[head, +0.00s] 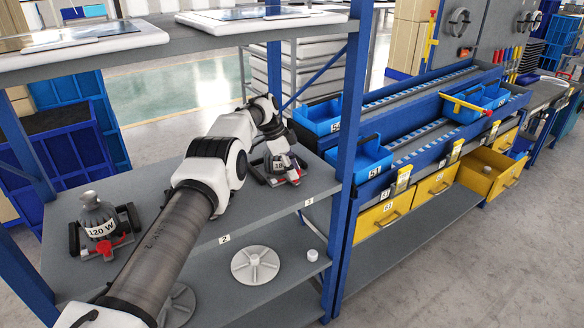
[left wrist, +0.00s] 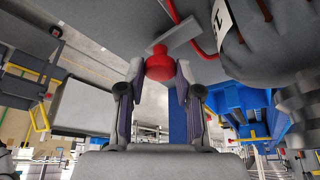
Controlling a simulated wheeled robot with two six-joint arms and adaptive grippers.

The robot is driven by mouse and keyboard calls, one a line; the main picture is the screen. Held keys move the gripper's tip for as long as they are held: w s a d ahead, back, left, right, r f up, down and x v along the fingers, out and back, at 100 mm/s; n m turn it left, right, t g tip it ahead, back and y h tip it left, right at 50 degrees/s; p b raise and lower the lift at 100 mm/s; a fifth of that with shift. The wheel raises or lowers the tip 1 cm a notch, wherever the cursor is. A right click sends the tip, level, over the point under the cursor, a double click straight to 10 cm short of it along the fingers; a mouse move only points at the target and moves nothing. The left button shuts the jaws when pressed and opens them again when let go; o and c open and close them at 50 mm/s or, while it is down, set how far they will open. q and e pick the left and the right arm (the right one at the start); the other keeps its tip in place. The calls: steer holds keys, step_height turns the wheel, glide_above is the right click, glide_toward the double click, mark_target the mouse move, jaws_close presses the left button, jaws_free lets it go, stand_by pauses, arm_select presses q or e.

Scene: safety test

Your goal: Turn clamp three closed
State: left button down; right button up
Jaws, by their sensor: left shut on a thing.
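Clamp three (head: 293,180) is a dark fixture with red parts, near the shelf label 3. A grey rounded object with a white label (head: 279,163) sits in it. In the left wrist view, the clamp's red knob (left wrist: 159,66) is between the fingertips of my left gripper (left wrist: 159,74), which is shut on it. A red rod (left wrist: 171,10) and a grey plate show above the knob. In the head view my left wrist partly hides the clamp, so its angle is hard to tell. My right gripper is not in view.
Another clamp (head: 107,246) with a red handle holds a grey object marked 120 W at the left. A blue post (head: 349,110) stands just right of clamp three, and an upper shelf (head: 190,52) runs above. A grey disc (head: 255,265) lies on the lower shelf.

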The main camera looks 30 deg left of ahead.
arm_select(q)
steer(key=shift+s+d+f, duration=0.1)
steer(key=shift+d+f, duration=0.05)
steer(key=shift+f, duration=0.2)
steer(key=c, duration=0.8)
jaws_free()
steer(key=shift+w+d, duration=0.1)
steer(key=shift+w, duration=0.1)
steer(key=shift+r, duration=0.1)
steer(key=v, duration=0.7)
steer(key=shift+r, duration=0.2)
